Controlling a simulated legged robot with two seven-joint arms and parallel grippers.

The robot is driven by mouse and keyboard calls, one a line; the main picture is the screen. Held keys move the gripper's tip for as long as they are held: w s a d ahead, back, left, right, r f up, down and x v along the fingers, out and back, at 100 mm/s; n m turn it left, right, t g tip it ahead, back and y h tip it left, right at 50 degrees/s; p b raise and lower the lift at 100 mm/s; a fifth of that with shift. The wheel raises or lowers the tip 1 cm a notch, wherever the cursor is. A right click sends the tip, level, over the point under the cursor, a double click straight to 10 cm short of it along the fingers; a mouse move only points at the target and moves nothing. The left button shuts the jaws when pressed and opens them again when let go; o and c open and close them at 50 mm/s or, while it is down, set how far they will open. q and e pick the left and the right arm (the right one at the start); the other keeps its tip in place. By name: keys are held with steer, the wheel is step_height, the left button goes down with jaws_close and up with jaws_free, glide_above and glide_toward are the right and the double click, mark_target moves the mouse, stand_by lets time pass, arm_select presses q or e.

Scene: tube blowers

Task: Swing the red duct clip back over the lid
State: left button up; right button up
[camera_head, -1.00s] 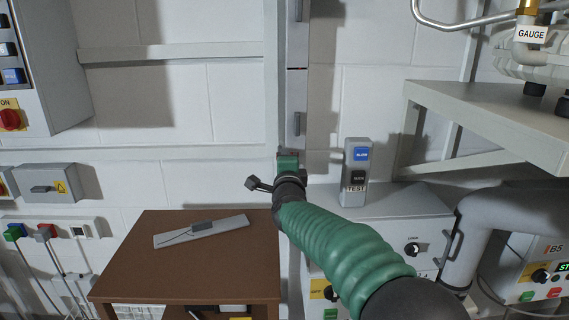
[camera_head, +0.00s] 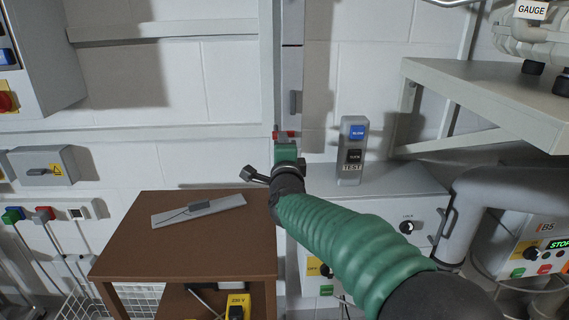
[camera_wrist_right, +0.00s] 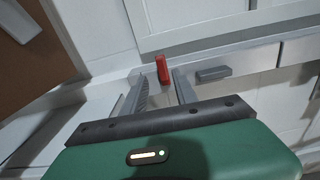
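The red duct clip (camera_wrist_right: 162,69) shows in the right wrist view between and just beyond the fingertips. In the head view, red parts of the clip (camera_head: 279,135) peek out above my gripper, which hides the rest. My right gripper (camera_wrist_right: 158,76), at the end of the green-sleeved arm, is open, its two grey fingers on either side of the clip. I cannot tell whether they touch it. The grey vertical duct (camera_head: 292,70) rises behind it, with a small grey handle (camera_head: 296,102) above. I cannot pick out the lid with certainty. My left gripper is not in view.
A brown table (camera_head: 235,235) with a grey bar (camera_head: 198,211) on it stands to the left. A grey button box (camera_head: 352,150) stands on a cabinet right of the gripper. A grey shelf (camera_head: 470,100) juts out at the right. A wall cabinet (camera_head: 50,65) hangs far left.

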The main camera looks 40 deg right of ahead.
steer(key=p+v, duration=0.2)
steer(key=v, duration=1)
steer(key=shift+s, duration=0.3)
steer(key=shift+f, duration=0.1)
